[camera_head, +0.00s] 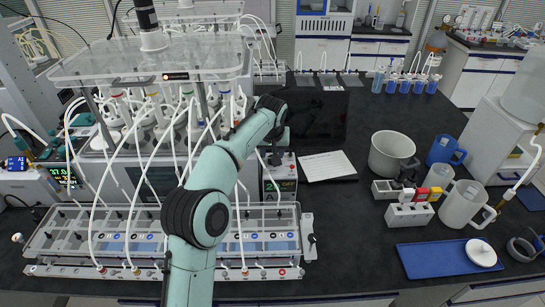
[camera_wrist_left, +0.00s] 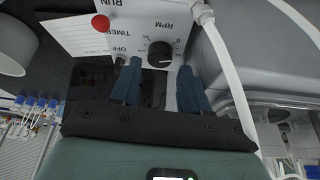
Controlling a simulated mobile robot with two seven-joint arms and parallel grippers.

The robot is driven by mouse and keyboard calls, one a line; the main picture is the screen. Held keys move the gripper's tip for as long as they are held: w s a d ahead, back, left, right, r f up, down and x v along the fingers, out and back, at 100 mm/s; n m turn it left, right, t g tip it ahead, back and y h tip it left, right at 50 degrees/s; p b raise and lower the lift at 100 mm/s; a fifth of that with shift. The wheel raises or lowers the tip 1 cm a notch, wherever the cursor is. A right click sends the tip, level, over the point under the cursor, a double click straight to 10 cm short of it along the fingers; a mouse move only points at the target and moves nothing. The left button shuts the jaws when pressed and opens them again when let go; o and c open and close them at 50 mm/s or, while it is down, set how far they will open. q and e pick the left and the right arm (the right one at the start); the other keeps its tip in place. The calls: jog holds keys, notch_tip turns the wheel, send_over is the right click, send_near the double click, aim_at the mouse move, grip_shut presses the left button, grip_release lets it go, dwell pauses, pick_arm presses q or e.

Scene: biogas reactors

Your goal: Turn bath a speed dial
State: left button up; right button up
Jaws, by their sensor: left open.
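The speed dial (camera_wrist_left: 161,53) is a round black knob under the upside-down label RPM on a white control panel (camera_wrist_left: 135,22) in the left wrist view. My left gripper (camera_wrist_left: 160,72) is open, with its two blue fingers pointing at the panel, one on each side of the dial. I cannot tell whether either finger touches it. In the head view a white control box (camera_head: 289,184) with a lit display stands at the right end of the reactor rack. My left arm reaches up and over toward it. Its gripper is mostly hidden there. My right gripper is not in view.
A smaller black OFF/TIMER knob (camera_wrist_left: 120,60) and a red button (camera_wrist_left: 100,22) sit beside the dial. A white tube (camera_wrist_left: 228,70) runs close on the right. A water bath (camera_head: 150,240) with bottles' tubing lies in front. A paper sheet (camera_head: 328,165) lies right of the box.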

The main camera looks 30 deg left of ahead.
pick_arm(q)
jog(key=shift+x, duration=1.8)
jog(key=shift+w, duration=0.1)
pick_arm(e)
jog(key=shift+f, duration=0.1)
pick_arm(q)
jog(key=c, duration=0.7)
jog(key=shift+a+r+m+h+p, duration=0.15)
jog(key=shift+m+h+p, duration=0.15)
jog(key=shift+m, duration=0.5)
jog(key=shift+c, duration=0.2)
jog(key=shift+m, duration=0.6)
jog(key=shift+t+h, duration=0.3)
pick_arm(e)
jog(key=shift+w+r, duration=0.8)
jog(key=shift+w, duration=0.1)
pick_arm(q)
jog(key=o, duration=0.7)
